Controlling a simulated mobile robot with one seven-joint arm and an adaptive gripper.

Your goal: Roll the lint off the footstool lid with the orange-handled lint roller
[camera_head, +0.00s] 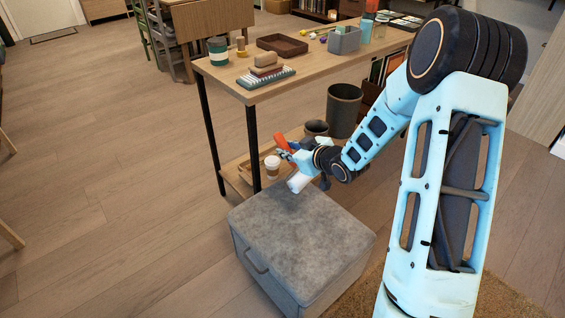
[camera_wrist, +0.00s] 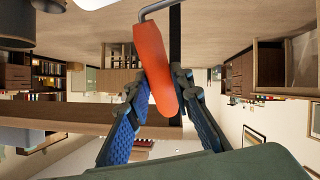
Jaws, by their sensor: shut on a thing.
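The grey footstool (camera_head: 255,275) stands on the floor at the lower middle of the head view. Its flat lid (camera_head: 300,235) is mottled with paler specks that may be lint. My gripper (camera_head: 288,153) is over the lid's far edge, shut on the orange handle of the lint roller. The orange handle (camera_wrist: 154,65) lies between the blue finger pads in the wrist view. The white roller head (camera_head: 298,182) hangs below my gripper at the lid's far edge; I cannot tell whether it touches. A bit of white shows at the wrist view's top edge.
A wooden table (camera_head: 225,75) stands behind the footstool, bearing a brown tray (camera_head: 282,45), a grey bin (camera_head: 344,40) and a green cup (camera_head: 217,51). A white cup (camera_head: 272,167) and a dark waste bin (camera_head: 344,110) are below it. Open floor (camera_head: 110,190) lies left.

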